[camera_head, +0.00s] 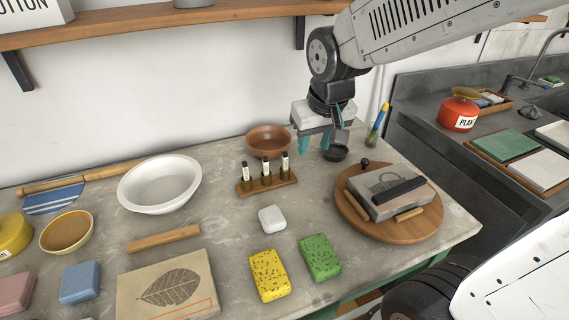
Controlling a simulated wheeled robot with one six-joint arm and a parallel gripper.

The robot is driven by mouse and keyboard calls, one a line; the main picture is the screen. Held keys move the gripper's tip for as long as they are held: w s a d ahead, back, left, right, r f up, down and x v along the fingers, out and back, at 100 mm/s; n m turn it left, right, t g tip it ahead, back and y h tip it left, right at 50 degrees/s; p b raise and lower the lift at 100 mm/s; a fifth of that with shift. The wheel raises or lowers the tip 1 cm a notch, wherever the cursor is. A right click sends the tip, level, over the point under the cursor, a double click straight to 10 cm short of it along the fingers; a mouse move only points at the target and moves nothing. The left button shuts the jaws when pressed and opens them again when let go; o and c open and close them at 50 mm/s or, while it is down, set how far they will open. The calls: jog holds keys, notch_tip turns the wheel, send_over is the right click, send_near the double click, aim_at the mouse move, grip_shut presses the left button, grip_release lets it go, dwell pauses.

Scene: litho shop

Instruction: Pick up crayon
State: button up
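Three dark sticks with white labels, which look like the crayons (266,171), stand upright in a small wooden rack (288,183) in the middle of the table. My gripper (315,144) is above the back of the table, behind and to the right of the rack. Its two teal fingers are apart and I see nothing between them.
A brown bowl (268,140) stands behind the rack, a white block (271,218) in front. A round wooden board (400,231) with a stone slab is at right. Yellow (269,276) and green (320,258) sponges lie at the front. A white basin (160,184) is left.

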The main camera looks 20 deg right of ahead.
jog(key=t, duration=0.1)
send_over(286, 155)
jog(key=s, duration=0.2)
notch_tip(286, 155, down, 6)
jog(key=shift+r, duration=0.1)
jog(key=x, duration=0.7)
jog(key=shift+a+f, duration=0.1)
jog(key=shift+f, duration=0.2)
jog(key=shift+c, duration=0.4)
grip_shut()
